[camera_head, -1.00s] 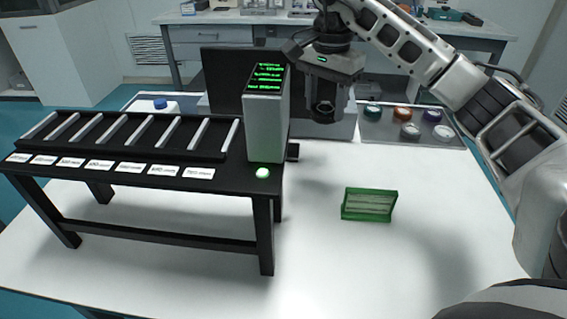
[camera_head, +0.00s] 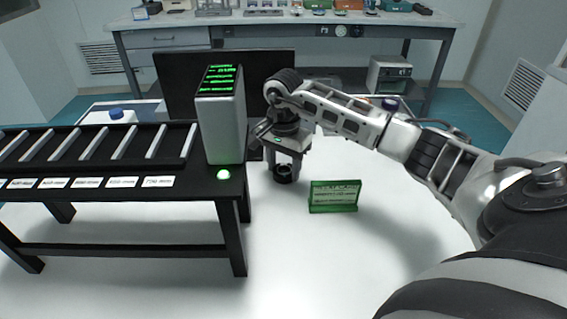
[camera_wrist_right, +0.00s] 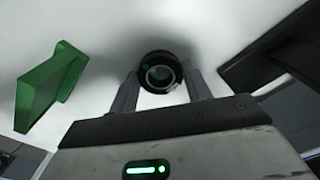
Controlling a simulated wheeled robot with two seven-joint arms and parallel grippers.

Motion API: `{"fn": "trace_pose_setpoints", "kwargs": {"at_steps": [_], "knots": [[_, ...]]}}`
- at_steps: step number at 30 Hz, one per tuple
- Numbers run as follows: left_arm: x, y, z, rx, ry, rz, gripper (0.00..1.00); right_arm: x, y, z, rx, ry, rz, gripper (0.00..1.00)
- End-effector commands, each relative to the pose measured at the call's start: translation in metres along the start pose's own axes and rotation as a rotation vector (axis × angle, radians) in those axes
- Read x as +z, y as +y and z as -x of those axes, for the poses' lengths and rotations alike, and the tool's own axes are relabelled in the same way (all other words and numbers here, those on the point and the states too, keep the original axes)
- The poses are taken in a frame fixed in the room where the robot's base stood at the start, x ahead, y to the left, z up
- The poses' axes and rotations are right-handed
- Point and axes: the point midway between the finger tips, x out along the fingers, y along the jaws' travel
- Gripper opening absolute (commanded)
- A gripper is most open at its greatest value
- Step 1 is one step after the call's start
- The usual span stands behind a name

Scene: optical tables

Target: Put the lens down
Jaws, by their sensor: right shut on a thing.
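The lens is a small black ring-shaped piece (camera_head: 284,174) between the fingertips of my right gripper (camera_head: 284,165). In the right wrist view the lens (camera_wrist_right: 160,73) shows as a dark ring with a clear centre, and both fingers close on its sides. My right gripper points down at the white table (camera_head: 290,270), right of the grey box. The lens is low over the table; whether it touches the surface I cannot tell. My left gripper is not in view.
A green sign holder (camera_head: 334,197) stands on the table just right of the lens. A black rack (camera_head: 105,190) with slots and white labels is at left, with a grey box (camera_head: 222,118) with green text on its right end. The front table area is clear.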

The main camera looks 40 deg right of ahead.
Motion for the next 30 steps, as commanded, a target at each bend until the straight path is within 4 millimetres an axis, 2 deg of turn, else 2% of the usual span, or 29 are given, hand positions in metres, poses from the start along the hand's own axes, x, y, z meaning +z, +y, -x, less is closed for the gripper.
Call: {"fn": "trace_pose_setpoints", "kwargs": {"at_steps": [9,10,12,23,26,30], "knots": [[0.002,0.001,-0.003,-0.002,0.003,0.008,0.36,0.0,-0.001,-0.003,-0.002,0.001,0.0,0.25],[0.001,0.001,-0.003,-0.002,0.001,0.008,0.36,0.0,-0.001,-0.003,-0.002,0.0,0.0,0.54],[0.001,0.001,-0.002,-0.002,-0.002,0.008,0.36,0.0,0.0,-0.002,-0.002,0.0,0.0,0.7],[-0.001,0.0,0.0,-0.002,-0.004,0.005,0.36,0.0,-0.001,0.004,-0.002,0.0,0.0,0.7],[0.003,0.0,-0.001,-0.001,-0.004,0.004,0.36,-0.001,-0.002,0.016,-0.006,0.002,-0.001,0.7],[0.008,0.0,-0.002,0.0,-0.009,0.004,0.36,-0.001,-0.002,0.044,-0.007,0.004,0.0,0.7]]}}
